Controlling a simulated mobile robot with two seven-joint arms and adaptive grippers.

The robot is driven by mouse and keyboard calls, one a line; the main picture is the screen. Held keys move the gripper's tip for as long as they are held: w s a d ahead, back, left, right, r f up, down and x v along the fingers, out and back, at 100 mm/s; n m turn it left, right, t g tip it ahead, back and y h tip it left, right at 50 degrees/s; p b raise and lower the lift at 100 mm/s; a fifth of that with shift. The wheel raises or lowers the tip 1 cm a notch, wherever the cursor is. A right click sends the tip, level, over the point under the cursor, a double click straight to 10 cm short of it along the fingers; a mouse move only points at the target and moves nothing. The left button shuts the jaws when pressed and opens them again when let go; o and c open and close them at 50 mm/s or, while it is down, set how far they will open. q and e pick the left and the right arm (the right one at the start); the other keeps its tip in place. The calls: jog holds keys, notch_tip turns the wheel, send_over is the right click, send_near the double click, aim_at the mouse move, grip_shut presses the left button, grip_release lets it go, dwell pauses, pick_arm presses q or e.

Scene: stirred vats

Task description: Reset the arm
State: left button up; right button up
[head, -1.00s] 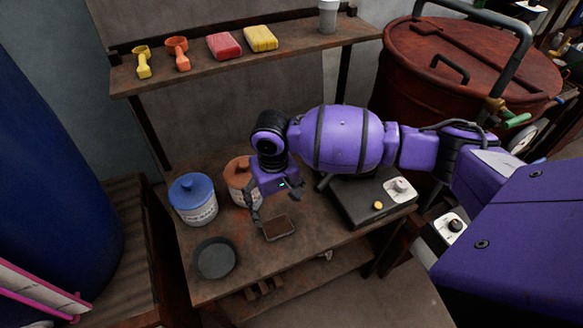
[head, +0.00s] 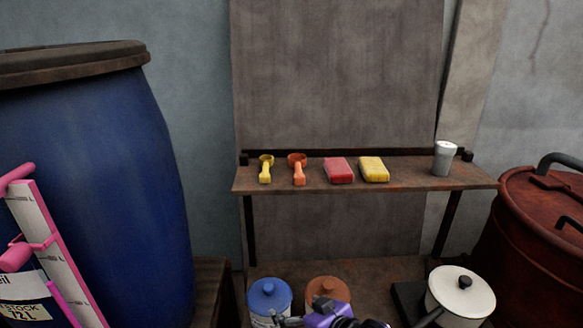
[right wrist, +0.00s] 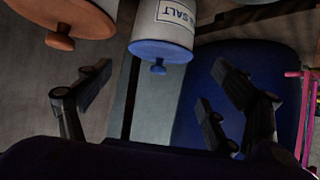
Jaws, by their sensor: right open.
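My right gripper (head: 292,321) shows only in part at the bottom edge of the head view, a purple hand in front of two lidded jars. In the right wrist view my right gripper (right wrist: 160,98) has its dark fingers spread wide, with nothing between them. That view shows the blue-lidded salt jar (right wrist: 163,32) upside down beyond the fingers, and part of the orange-lidded jar (right wrist: 65,18) beside it. Neither jar is held. Most of my right arm is below the head view. My left gripper is not in view.
The shelf (head: 320,182) holds two scoops, a red sponge (head: 339,170), a yellow sponge (head: 374,169) and a grey cup (head: 444,158). A white lidded pot (head: 460,292) stands at right. A blue barrel (head: 100,180) is at left, a red vat (head: 530,240) at right.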

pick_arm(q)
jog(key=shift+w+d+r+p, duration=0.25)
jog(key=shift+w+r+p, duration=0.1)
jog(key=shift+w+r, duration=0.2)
pick_arm(e)
jog(key=s+d+f+m+h, duration=0.2)
jog(key=s+d+f, duration=0.3)
jog(key=s, duration=0.5)
jog(key=s+d+f+m+h, duration=0.2)
jog(key=s+d+f, duration=0.4)
jog(key=s, duration=0.5)
jog(key=s+d+f+m+h, duration=0.2)
jog(key=s+d+f, duration=0.4)
jog(key=s, duration=0.5)
jog(key=shift+s+d+f+m, duration=0.2)
jog(key=shift+d+f+m, duration=0.05)
jog(key=shift+d+m, duration=0.1)
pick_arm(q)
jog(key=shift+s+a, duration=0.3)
pick_arm(e)
jog(key=shift+o, duration=0.4)
jog(key=shift+w, duration=0.1)
